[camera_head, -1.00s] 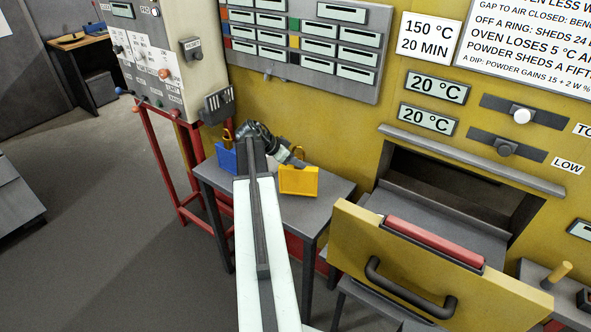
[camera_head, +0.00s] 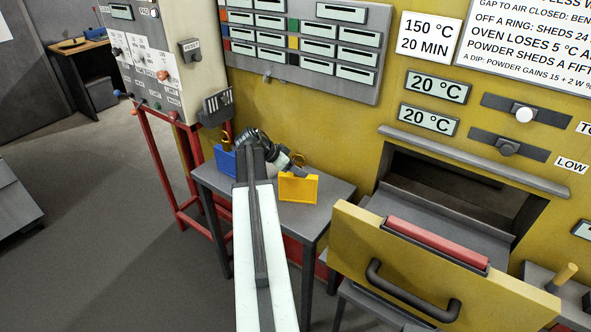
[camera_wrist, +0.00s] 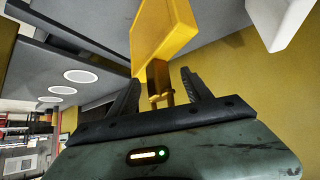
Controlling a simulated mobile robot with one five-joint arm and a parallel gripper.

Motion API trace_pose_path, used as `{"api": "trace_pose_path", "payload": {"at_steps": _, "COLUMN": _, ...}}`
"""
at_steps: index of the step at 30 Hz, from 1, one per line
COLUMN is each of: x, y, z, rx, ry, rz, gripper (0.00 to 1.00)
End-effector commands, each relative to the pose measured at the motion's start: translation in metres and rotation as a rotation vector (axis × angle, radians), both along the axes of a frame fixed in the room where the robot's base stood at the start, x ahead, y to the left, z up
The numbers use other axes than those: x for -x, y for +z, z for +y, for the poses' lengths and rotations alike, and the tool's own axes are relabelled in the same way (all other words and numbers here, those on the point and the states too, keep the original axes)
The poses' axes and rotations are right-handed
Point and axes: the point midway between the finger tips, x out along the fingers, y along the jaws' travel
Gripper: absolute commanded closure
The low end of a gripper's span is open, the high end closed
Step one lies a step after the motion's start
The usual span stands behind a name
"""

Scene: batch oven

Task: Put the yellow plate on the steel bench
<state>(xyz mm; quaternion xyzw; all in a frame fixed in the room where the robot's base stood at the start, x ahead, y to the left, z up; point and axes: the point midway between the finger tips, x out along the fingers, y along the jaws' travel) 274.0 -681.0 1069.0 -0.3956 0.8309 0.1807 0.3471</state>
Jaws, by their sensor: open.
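The yellow plate (camera_head: 298,188) stands upright on the grey steel bench (camera_head: 262,212), with its ring on top. My gripper (camera_head: 291,159) is close above it, beside the ring. In the wrist view my gripper's two dark fingers (camera_wrist: 161,76) are apart, with the yellow ring and stem between them and the yellow plate (camera_wrist: 160,30) beyond the tips. The jaws are open and do not grip the ring. Whether a finger touches it, I cannot tell.
A blue plate (camera_head: 225,161) with a ring stands at the left of the bench, partly behind my arm. The oven's open yellow door (camera_head: 362,228) with a black handle stands to the right. A red-legged stand (camera_head: 158,160) is to the left. The bench's right side is clear.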

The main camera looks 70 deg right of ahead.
Motion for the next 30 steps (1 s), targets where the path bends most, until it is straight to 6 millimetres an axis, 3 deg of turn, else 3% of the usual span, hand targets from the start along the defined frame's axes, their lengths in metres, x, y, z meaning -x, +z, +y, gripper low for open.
{"api": "trace_pose_path", "payload": {"at_steps": 9, "x": -0.027, "y": 0.057, "z": 0.034, "rx": 0.0, "ry": 0.002, "rz": 0.001, "gripper": 0.42}}
{"api": "trace_pose_path", "payload": {"at_steps": 15, "x": -0.046, "y": 0.083, "z": 0.056, "rx": 0.0, "ry": 0.001, "rz": 0.001, "gripper": 0.42}}
{"api": "trace_pose_path", "payload": {"at_steps": 30, "x": -0.054, "y": 0.087, "z": 0.065, "rx": -0.003, "ry": 0.004, "rz": 0.0, "gripper": 0.42}}
